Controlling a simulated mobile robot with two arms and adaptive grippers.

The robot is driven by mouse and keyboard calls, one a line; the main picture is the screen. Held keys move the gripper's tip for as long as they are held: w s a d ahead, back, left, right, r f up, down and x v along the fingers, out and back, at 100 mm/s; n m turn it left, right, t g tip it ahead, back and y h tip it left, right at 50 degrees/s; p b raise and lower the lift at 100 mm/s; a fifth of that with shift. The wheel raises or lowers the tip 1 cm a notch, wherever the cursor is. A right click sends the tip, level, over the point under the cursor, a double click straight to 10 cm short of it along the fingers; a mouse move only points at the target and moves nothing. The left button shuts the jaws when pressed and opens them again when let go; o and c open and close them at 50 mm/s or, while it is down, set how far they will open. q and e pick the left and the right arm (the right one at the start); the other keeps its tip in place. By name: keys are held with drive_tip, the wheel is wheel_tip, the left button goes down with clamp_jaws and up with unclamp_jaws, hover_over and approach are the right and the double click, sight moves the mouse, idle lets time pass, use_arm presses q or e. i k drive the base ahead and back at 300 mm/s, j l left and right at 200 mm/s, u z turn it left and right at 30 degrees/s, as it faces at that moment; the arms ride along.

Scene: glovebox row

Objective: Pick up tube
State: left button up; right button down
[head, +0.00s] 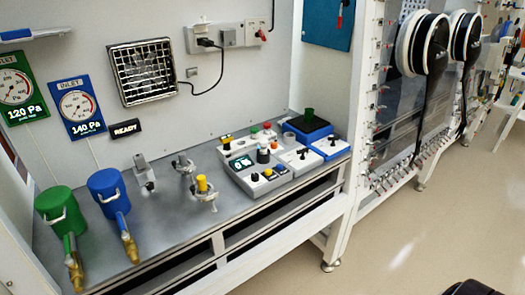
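I cannot tell for certain which thing is the tube. A small yellow-topped piece (203,184) sits upright in a metal fitting (205,201) on the grey bench. A green canister (62,210) and a blue canister (108,190), each with a white handle and a brass-coloured end piece, stand at the bench's left. Neither of my grippers is in view.
The grey bench (165,232) has bare room along its front edge. Control boxes (262,181) with knobs crowd its right half. Two more metal fittings (184,163) stand mid-bench. A glovebox with black glove ports (430,45) stands to the right. The floor (440,225) in front is open.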

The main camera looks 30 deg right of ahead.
sight(264, 143)
drive_tip(key=k+l+z, duration=0.1)
drive_tip(key=l+z, duration=0.15)
drive_tip(key=z, duration=0.15)
drive_tip(key=k+l+z, duration=0.1)
drive_tip(key=l+z, duration=0.5)
drive_tip(key=z, duration=0.15)
drive_tip(key=l+z, duration=0.35)
drive_tip(key=k+j, duration=0.05)
